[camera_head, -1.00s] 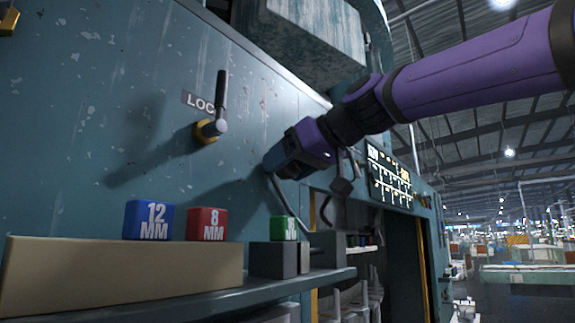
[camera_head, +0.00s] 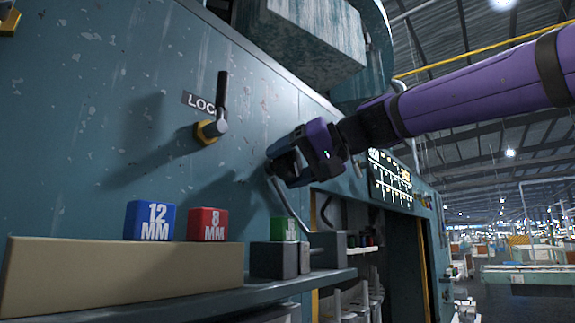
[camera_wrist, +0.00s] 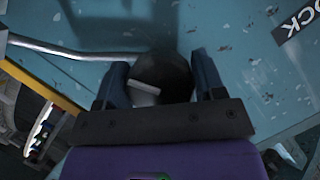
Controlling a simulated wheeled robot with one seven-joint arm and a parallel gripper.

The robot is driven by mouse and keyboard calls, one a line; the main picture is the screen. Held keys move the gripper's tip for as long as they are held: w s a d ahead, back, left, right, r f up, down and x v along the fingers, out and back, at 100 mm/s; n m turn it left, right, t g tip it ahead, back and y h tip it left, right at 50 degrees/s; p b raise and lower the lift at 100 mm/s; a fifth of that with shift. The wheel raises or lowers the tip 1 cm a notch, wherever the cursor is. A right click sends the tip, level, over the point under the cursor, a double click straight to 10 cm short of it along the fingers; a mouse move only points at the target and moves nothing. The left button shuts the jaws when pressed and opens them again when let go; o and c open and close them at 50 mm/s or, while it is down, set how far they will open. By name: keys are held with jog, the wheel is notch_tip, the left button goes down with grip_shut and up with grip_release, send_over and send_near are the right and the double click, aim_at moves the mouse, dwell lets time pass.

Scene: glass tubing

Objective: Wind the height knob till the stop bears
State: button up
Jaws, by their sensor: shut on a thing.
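My gripper (camera_head: 277,168), on its purple arm, is at the teal machine panel (camera_head: 70,110), right of the lock lever. In the wrist view its two fingers (camera_wrist: 160,88) are closed on the sides of a dark round knob (camera_wrist: 174,72) with a pale bar-shaped mark on its face. In the head view the gripper hides the knob. The stop cannot be made out for certain in either view.
The lock lever (camera_head: 221,95) stands upright on a brass hexagonal base under its label. On the shelf below are a blue 12 MM block (camera_head: 149,220), a red 8 MM block (camera_head: 208,224), a green block (camera_head: 284,229) and dark blocks. A bent metal rod (camera_wrist: 70,50) runs near the knob.

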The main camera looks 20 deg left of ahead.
dwell(0.4)
jog(key=o, duration=0.9)
jog(key=shift+d, duration=0.1)
jog(key=v, duration=1)
jog(key=shift+d, duration=0.35)
jog(key=shift+c, duration=0.2)
